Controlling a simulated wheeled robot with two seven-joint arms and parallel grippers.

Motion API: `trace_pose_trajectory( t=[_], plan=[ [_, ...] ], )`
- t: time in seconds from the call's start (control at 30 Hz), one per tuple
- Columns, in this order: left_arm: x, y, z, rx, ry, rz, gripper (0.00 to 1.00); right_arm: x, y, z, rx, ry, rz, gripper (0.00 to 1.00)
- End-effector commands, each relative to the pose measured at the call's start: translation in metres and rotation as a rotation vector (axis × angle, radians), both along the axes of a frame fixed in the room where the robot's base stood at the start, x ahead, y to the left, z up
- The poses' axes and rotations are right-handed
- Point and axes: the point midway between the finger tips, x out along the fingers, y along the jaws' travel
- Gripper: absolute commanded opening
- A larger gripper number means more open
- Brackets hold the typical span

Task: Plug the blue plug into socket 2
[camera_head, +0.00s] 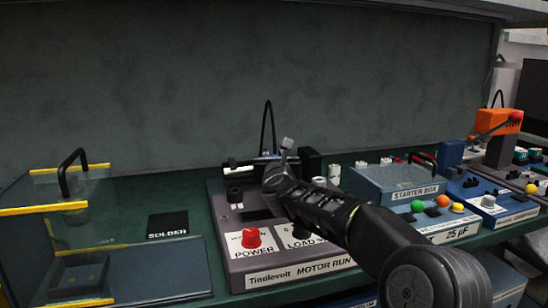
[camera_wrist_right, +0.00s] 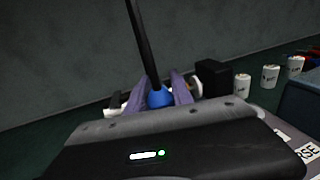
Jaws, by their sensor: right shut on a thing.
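My right gripper (camera_head: 270,160) reaches over the Tindlevolt motor run box (camera_head: 300,268), near its back edge. In the right wrist view its two fingers (camera_wrist_right: 159,94) are shut on the blue plug (camera_wrist_right: 160,99), with one finger on each side. A black cable rises from the plug, and it shows as a dark loop in the head view. Only a small blue patch of the plug (camera_head: 266,154) shows in the head view. The plug's lower end is hidden, so I cannot tell whether it touches a socket. I cannot make out which socket is number 2.
The box carries a red power knob (camera_head: 251,238) and a black load knob (camera_head: 299,231). A starter box (camera_head: 385,184) stands to the right. A clear-walled case (camera_head: 30,225) and a black solder mat (camera_head: 167,225) are at the left. The back wall is close behind.

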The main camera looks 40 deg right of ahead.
Motion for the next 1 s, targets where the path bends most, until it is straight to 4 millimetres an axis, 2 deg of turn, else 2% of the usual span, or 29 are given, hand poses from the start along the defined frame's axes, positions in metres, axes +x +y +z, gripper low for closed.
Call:
trace_pose_trajectory(
  t=[1.0],
  plan=[
    [0.0001,0.0000,-0.0058,0.000,0.000,0.000,0.36,-0.0003,-0.0004,0.0006,-0.001,-0.001,-0.001,0.00]
  ],
)
